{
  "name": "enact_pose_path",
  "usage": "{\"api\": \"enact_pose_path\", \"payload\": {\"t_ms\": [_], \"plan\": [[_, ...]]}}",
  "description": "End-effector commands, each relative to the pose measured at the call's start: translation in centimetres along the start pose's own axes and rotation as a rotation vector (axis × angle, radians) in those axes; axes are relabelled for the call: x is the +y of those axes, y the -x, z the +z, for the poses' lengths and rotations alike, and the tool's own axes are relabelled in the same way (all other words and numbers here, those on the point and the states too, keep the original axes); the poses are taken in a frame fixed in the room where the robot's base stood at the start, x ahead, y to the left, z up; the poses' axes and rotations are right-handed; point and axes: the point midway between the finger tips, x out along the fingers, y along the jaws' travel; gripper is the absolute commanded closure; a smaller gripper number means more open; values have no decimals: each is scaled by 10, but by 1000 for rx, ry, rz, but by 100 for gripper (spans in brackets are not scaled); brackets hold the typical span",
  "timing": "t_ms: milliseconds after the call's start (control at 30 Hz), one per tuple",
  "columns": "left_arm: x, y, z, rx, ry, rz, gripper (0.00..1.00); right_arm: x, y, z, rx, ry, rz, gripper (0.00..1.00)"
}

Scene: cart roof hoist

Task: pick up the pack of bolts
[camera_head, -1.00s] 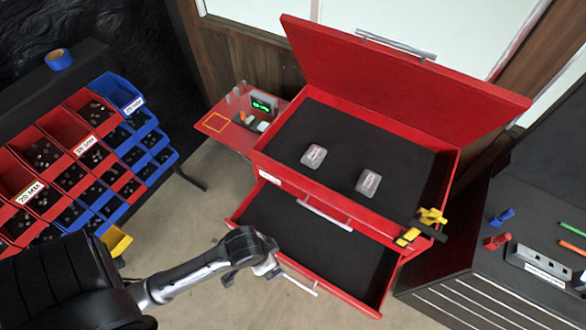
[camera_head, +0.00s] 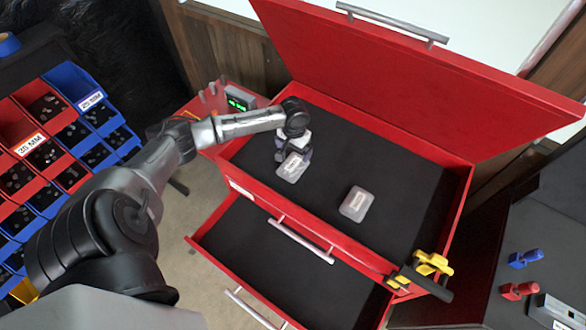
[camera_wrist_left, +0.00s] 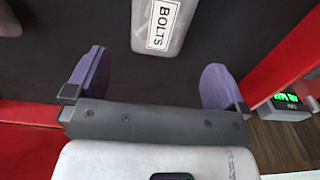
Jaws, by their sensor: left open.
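The pack of bolts (camera_head: 291,169) is a clear box with a white label, lying in the left part of the red cart's dark top compartment (camera_head: 400,200). Its label reads BOLTS in the left wrist view (camera_wrist_left: 164,25), where it shows at the top, cut off by the frame edge. My left gripper (camera_head: 294,154) is over the far end of this pack in the head view. In the left wrist view the left gripper (camera_wrist_left: 155,82) is open, its purple fingers apart with only dark liner between them. The pack is ahead of the fingertips, not between them. My right gripper is not in view.
A second clear pack (camera_head: 356,204) lies to the right, its label unreadable. The raised red lid (camera_head: 420,85) stands behind. An open lower drawer (camera_head: 270,255) is empty where visible. A yellow-and-black tool (camera_head: 425,270) is at the cart's right front corner. Bins (camera_head: 60,150) stand left.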

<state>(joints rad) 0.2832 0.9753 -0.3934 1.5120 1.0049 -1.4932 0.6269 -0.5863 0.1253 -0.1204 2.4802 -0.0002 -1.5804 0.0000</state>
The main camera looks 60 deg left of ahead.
Motion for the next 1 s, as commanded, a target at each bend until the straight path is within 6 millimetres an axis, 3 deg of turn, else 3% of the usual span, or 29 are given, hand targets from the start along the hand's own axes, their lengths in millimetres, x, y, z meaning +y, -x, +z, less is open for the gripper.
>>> {"api": "enact_pose_path", "payload": {"t_ms": [200,533,800,1000], "plan": [[0,-33,0,-1,0,0,0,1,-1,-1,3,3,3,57],[0,-52,1,0,-3,0,0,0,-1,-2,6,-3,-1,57],[-2,-87,3,0,-2,0,0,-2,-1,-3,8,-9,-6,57],[-1,-98,3,1,-5,0,0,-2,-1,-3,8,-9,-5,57]]}}
